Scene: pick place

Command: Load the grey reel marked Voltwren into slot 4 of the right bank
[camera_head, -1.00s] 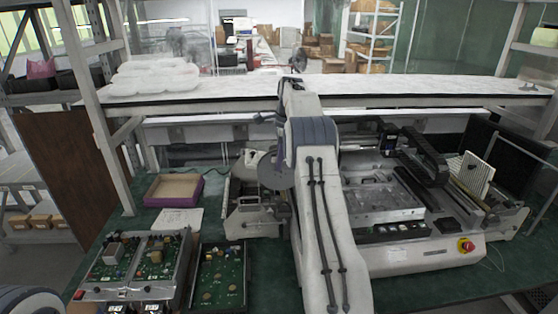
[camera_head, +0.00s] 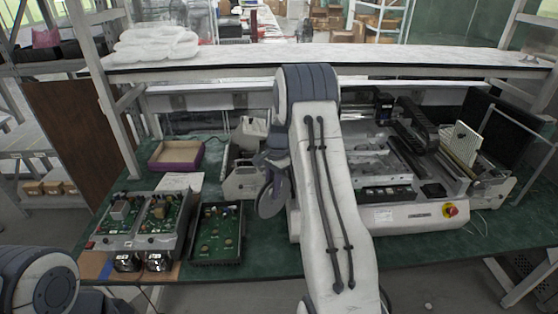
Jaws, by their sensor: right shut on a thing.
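My right gripper (camera_head: 274,166), partly hidden by its own wrist, is shut on a grey reel (camera_head: 271,199). The reel hangs upright below it, in front of the left end of the white machine (camera_head: 395,217). Any marking on the reel is too small to read. At the machine's right end stands a pale, tilted, ribbed rack (camera_head: 461,144). A grey feeder-like unit (camera_head: 242,181) stands left of the reel. I cannot tell which part is the right bank, and no slot numbers can be read. My left arm shows at the lower left, but its gripper is out of view.
Green circuit boards in metal trays (camera_head: 150,218) and a dark tray (camera_head: 218,232) lie on the left of the green bench. A purple-sided open box (camera_head: 177,155) is behind them. A white shelf (camera_head: 230,60) spans the back. A red emergency button (camera_head: 450,210) is on the machine's front.

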